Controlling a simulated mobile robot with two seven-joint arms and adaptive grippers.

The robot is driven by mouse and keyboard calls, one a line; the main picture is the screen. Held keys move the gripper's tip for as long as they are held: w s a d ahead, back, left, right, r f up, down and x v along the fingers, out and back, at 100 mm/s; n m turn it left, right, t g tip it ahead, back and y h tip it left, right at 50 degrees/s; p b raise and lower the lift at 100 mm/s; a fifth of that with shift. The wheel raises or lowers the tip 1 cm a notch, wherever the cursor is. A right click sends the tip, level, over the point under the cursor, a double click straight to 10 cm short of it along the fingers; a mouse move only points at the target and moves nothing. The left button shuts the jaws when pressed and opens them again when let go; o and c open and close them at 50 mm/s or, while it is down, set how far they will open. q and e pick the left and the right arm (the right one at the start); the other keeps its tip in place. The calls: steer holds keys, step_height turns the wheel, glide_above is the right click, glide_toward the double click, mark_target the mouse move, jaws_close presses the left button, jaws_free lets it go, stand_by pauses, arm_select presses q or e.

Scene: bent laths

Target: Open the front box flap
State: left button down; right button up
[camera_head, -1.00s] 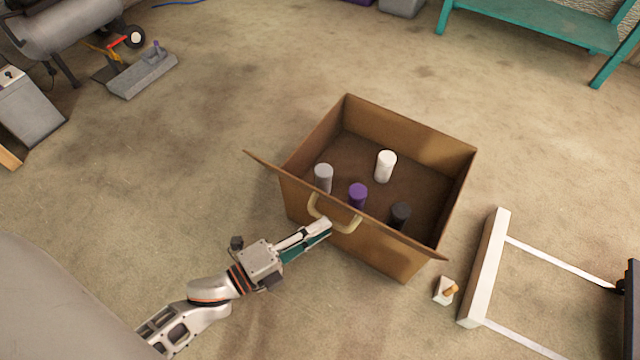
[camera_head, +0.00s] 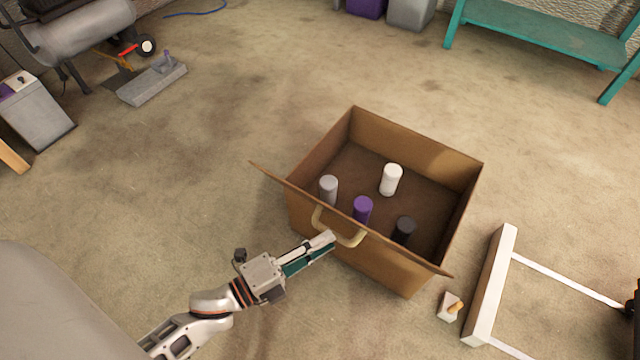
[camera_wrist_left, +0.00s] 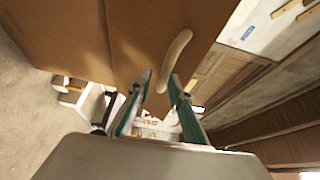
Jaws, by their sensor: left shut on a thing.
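The open cardboard box (camera_head: 375,275) stands on the floor with its top open. Its front flap (camera_head: 285,185) shows nearly edge-on in the head view, as a narrow strip along the front rim that reaches past both corners. A pale curved handle (camera_head: 352,240) sits on the flap. My left gripper (camera_head: 331,239) is at this handle, at the box's front. In the left wrist view the handle (camera_wrist_left: 179,48) runs between the fingertips of my left gripper (camera_wrist_left: 161,84), which is shut on it. The brown cardboard (camera_wrist_left: 75,30) fills the upper left there. My right gripper is not in view.
In the box stand a grey cylinder (camera_head: 328,188), a purple one (camera_head: 362,210), a white one (camera_head: 391,180) and a dark one (camera_head: 403,230).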

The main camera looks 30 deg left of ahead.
arm_select(q)
steer(key=shift+s+d+f+g, duration=0.15)
steer(key=shift+s+f, duration=0.1)
steer(key=shift+f, duration=0.5)
steer(key=shift+s+f+g, duration=0.15)
steer(key=shift+s+f, duration=0.05)
steer(key=shift+f, duration=0.5)
steer(key=c, duration=2.1)
jaws_free()
steer(key=shift+o, duration=0.7)
steer(key=shift+w+f, duration=0.15)
steer(key=shift+w+d, duration=0.1)
steer(key=shift+c, duration=0.6)
steer(key=v, duration=1.2)
steer(key=shift+r, duration=0.25)
steer(key=shift+w, duration=0.1)
